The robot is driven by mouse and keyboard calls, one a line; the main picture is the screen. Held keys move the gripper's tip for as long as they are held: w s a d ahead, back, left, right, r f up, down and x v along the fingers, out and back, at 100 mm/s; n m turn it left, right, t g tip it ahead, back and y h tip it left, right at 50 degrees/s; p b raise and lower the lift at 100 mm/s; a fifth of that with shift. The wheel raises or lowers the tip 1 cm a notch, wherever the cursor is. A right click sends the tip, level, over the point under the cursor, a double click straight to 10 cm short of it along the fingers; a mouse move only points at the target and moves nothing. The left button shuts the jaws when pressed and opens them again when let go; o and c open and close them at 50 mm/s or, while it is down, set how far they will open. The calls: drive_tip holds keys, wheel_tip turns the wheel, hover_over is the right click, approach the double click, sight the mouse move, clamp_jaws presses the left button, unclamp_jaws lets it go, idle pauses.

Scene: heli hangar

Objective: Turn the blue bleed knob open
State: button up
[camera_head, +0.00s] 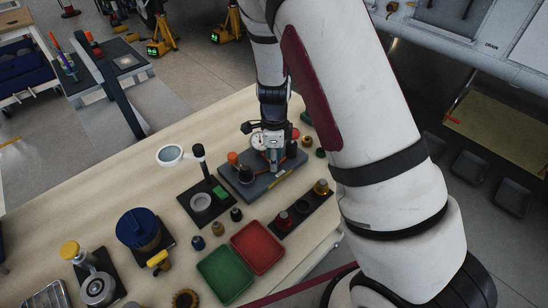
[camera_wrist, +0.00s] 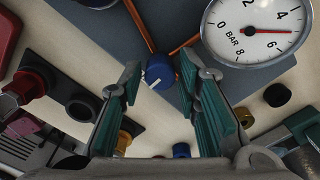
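The blue bleed knob (camera_wrist: 159,72) shows in the wrist view, round with a white pointer line slanting down-left. It sits on a dark grey plate (camera_wrist: 200,70) where copper-coloured pipes meet. My gripper (camera_wrist: 158,82) is open, with its teal-padded fingers on the left and right of the knob. I see gaps between the pads and the knob; its depth between them is hard to judge. A white pressure gauge (camera_wrist: 258,30) marked BAR is at upper right, its red needle between 4 and 6. In the head view my gripper (camera_head: 268,138) is over the rig's dark plate (camera_head: 283,183); the knob is hidden there.
A green tray (camera_head: 225,275) and a red tray (camera_head: 258,247) lie on the bench front. Left of the rig stand a magnifier stand (camera_head: 198,152) and a blue-topped canister (camera_head: 138,228). Small fittings surround the rig. Bare bench top (camera_head: 110,185) is at left.

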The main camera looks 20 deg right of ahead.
clamp_jaws()
drive_tip(key=shift+n, duration=0.4)
drive_tip(key=n, duration=0.2)
drive_tip(key=shift+n, duration=0.4)
drive_tip(key=n, duration=0.3)
drive_tip(key=shift+n, duration=0.4)
drive_tip(key=n, duration=1)
drive_tip(key=shift+n, duration=0.4)
